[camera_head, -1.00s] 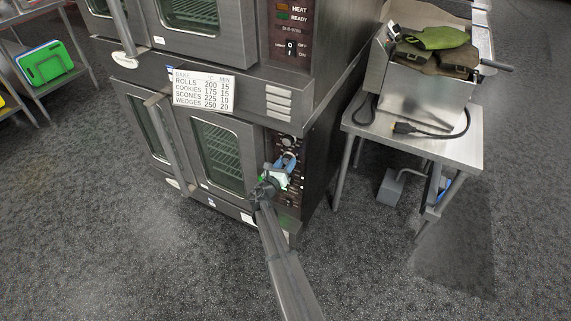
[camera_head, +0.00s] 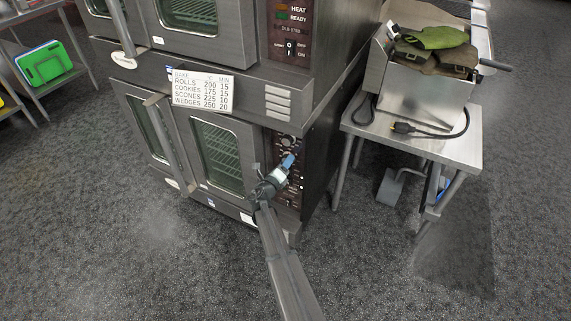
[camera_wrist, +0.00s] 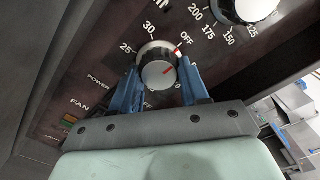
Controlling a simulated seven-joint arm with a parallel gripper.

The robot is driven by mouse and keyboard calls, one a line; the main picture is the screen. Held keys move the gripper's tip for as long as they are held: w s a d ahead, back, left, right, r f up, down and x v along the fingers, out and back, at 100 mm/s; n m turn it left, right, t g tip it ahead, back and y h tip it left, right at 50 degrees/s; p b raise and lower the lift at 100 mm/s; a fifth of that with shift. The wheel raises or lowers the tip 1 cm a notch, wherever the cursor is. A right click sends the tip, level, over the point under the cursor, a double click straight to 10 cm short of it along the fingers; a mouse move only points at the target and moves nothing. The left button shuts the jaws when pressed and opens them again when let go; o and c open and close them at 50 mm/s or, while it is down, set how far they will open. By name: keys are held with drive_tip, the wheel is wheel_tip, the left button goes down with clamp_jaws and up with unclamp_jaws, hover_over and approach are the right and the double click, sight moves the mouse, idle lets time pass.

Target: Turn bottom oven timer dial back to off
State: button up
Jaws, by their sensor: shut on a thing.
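The bottom oven's timer dial (camera_wrist: 158,74) is a round knob with a silver face in the wrist view. Its red mark points up and right, toward the OFF label (camera_wrist: 187,40). My gripper (camera_wrist: 159,68) has its blue fingers shut on the dial's two sides. In the head view my gripper (camera_head: 289,160) is at the control panel (camera_head: 292,185) of the bottom oven (camera_head: 222,155), and the fingers hide the timer dial there.
A larger temperature dial (camera_wrist: 248,8) sits beyond the timer dial. FAN and POWER markings are at the left of the panel. A steel table (camera_head: 440,150) with a metal box and green mitts stands right of the oven. Floor in front is clear.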

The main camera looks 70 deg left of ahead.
idle(0.4)
drive_tip(key=o, duration=1.1)
drive_tip(key=shift+c, duration=0.2)
drive_tip(key=v, duration=1.4)
drive_tip(key=shift+a, duration=0.1)
